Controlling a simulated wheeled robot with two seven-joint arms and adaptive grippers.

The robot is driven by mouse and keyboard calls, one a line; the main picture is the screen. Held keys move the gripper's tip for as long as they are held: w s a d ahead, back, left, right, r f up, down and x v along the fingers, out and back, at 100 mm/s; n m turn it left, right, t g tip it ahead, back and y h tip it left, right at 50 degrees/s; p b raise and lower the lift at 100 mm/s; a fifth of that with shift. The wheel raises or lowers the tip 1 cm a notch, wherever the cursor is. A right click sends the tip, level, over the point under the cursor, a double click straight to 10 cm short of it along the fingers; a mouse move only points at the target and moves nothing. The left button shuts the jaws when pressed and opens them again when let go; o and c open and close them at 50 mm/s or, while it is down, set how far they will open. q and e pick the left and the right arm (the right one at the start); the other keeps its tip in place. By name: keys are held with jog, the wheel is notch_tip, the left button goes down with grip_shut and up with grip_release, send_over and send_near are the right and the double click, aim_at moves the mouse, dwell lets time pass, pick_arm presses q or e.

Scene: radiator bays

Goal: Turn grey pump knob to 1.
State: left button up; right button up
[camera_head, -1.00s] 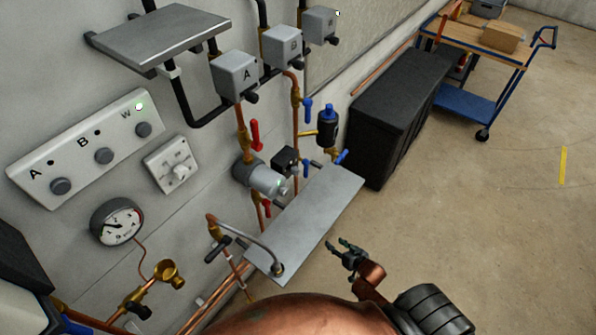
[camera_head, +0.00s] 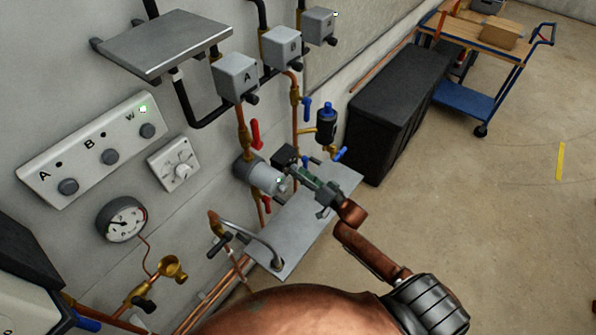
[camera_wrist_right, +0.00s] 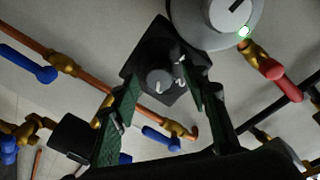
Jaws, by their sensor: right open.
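The grey pump (camera_head: 262,176) sits on the pipework left of my right gripper, with a green light on its end. In the right wrist view the grey pump (camera_wrist_right: 212,22) is cut off at the top; its round face bears a dark pointer mark. My right gripper (camera_head: 298,174) is open in front of the pumps and hides part of the black unit. In the right wrist view, a small grey knob (camera_wrist_right: 159,81) on a black pump body (camera_wrist_right: 150,50) shows between the open fingers (camera_wrist_right: 162,70), with no clear contact. My left gripper is out of view.
A metal shelf (camera_head: 275,238) lies below the pumps. Red valve handles (camera_head: 255,135) and blue ones (camera_head: 307,108) stand close by. A white dial panel (camera_head: 175,165) and gauge (camera_head: 122,219) are on the wall at left. A black box (camera_head: 385,110) stands right; the floor beyond is open.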

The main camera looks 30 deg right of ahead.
jog(key=shift+w+a, duration=0.15)
jog(key=shift+w, duration=0.45)
grip_shut()
